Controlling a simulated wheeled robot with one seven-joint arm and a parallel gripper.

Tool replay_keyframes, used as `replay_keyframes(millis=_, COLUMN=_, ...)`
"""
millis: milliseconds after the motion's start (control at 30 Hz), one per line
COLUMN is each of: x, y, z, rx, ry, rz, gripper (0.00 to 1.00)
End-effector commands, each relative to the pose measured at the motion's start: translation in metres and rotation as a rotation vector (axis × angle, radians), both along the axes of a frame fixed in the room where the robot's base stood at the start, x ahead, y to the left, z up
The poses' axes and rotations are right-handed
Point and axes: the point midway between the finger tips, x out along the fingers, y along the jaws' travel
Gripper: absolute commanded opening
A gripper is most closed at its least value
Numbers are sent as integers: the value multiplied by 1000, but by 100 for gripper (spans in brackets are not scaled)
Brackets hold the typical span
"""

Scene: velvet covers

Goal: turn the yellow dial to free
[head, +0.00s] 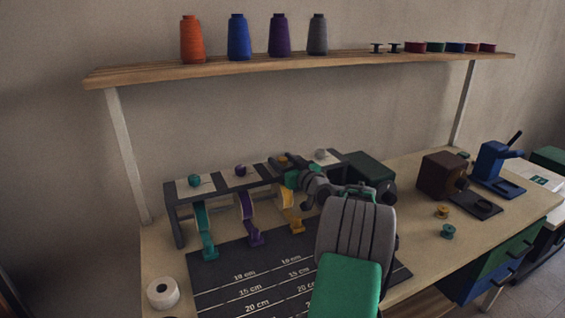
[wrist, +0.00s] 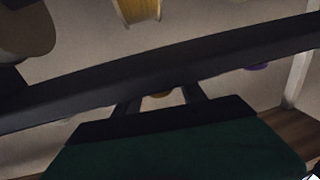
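The yellow dial (head: 283,160) sits on a pale plate on top of the dark rack (head: 170,205), between the purple dial (head: 240,170) and the grey dial (head: 321,154). My gripper (head: 290,171) is close to the yellow dial in the head view, with my arm hiding part of that area. In the wrist view my gripper's two dark fingers (wrist: 160,95) stand apart. A small strip of the yellow dial (wrist: 158,95) shows in the gap, with no clear contact. The dial's marks and pointing direction cannot be read.
A teal dial (head: 194,180) stands at the rack's left end. Teal, purple and yellow ribbons (head: 289,205) hang below the rack. A dark box (head: 369,171) stands to the right. Thread spools (head: 239,37) line the shelf above. A ruled mat (head: 225,270) lies in front.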

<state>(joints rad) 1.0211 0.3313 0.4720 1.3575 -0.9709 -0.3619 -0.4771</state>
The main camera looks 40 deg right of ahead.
Motion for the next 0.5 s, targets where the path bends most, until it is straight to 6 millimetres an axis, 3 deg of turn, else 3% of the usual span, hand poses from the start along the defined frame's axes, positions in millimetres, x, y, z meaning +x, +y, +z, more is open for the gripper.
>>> replay_keyframes(millis=300, x=-3, y=0, z=0, rx=0, ry=0, rz=-1, gripper=53)
replay_keyframes(millis=500, x=-36, y=3, z=-2, rx=0, ry=0, rz=-6, gripper=53)
